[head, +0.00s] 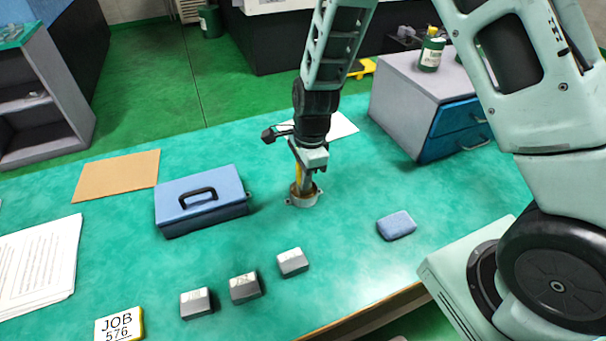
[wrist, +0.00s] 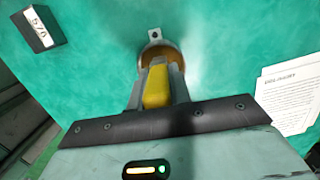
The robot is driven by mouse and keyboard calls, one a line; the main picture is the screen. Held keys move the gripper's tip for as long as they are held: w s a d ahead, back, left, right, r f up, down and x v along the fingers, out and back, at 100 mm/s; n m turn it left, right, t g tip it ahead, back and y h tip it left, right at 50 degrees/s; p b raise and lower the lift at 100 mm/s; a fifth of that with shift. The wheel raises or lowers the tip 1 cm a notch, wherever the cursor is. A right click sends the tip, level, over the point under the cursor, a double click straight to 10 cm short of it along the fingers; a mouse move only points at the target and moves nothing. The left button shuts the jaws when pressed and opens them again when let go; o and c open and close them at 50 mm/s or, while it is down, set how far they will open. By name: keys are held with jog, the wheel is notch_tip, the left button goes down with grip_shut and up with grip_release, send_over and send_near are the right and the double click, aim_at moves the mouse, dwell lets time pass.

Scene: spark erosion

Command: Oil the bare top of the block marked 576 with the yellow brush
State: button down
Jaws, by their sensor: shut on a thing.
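My gripper (head: 308,168) is shut on the yellow brush (head: 298,178), which points down into a small round metal pot (head: 303,197) on the green table. In the wrist view the brush (wrist: 157,88) is between the fingers, over the pot (wrist: 155,36) with amber liquid inside; its tip is hidden. Three grey blocks, left (head: 197,302), middle (head: 245,287) and right (head: 292,262), stand near the front edge with small marks too small to read. One block with a white label (wrist: 40,28) shows in the wrist view; its number is hard to read. A card (head: 119,325) reads JOB 576.
A blue box with a black handle (head: 201,203) stands left of the pot. A blue pad (head: 396,225) lies to the right. A drawer cabinet (head: 420,95) stands at the back right. Papers (head: 38,262) and a brown sheet (head: 117,175) lie left. Table between pot and blocks is clear.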

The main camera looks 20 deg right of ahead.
jog(key=shift+f, duration=0.45)
dwell(1.5)
notch_tip(320, 180, up, 7)
jog(key=p, duration=0.6)
jog(key=shift+r+p, duration=0.1)
jog(key=shift+p, duration=0.3)
jog(key=shift+d, duration=0.1)
dwell(0.5)
